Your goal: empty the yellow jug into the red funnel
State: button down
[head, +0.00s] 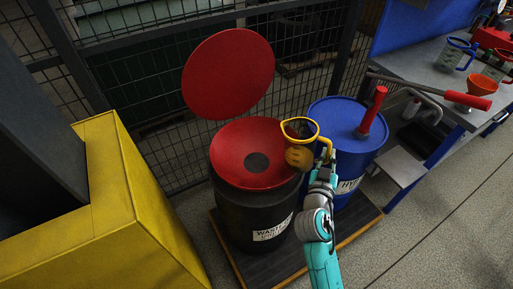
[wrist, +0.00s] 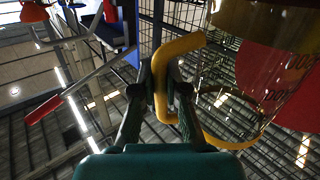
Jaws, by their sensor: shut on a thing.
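The red funnel (head: 235,175) is a wide dish with a dark central hole on top of a black drum labelled as waste. Its round red lid (head: 229,73) stands raised behind it. The yellow jug (head: 300,129) has clear walls, a yellow rim and a yellow handle, with amber in its lower part. It is held by the funnel's right edge, toward the blue drum; I cannot tell its exact tilt. My gripper (head: 325,168) is shut on the handle, which also shows between the fingers (wrist: 162,88) in the wrist view. The clear wall (wrist: 225,75) is right of the fingers there.
A blue drum (head: 345,128) with a red-handled pump (head: 372,112) stands close right of the waste drum. Both stand on a dark pallet (head: 262,262). A yellow structure (head: 112,200) is at left, mesh fencing behind. A workbench (head: 425,68) at right holds another jug and an orange funnel (head: 483,86).

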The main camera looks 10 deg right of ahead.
aim_at(316, 140)
jog(key=shift+w+a+r+n, duration=0.25)
jog(key=shift+r+n, duration=0.3)
jog(key=shift+r, duration=0.15)
jog(key=shift+w+a+r+n, duration=0.15)
jog(key=shift+a+r+n, duration=0.1)
jog(key=shift+r+n, duration=0.35)
jog(key=shift+w+a+r+n+g, duration=0.2)
jog(key=shift+w+a+r+n, duration=0.1)
jog(key=shift+r+n, duration=0.15)
jog(key=shift+w+a+r+n+g, duration=0.2)
jog(key=shift+a+r+n, duration=0.05)
jog(key=shift+r+n, duration=0.15)
jog(key=shift+w+a+n, duration=0.5)
jog(key=shift+a+n, duration=0.05)
jog(key=shift+n, duration=0.15)
jog(key=shift+w+a+r, duration=0.1)
jog(key=shift+w, duration=0.05)
jog(key=shift+w+a+r+n+g, duration=0.2)
jog(key=shift+r+n, duration=0.2)
jog(key=shift+r, duration=0.15)
jog(key=shift+w+a+r+n+g, duration=0.1)
jog(key=shift+a+r+n+g, duration=0.1)
jog(key=shift+r+n, duration=0.25)
jog(key=shift+w+a+f+n, duration=0.25)
jog(key=shift+a+n, duration=0.05)
jog(key=shift+n, duration=0.25)
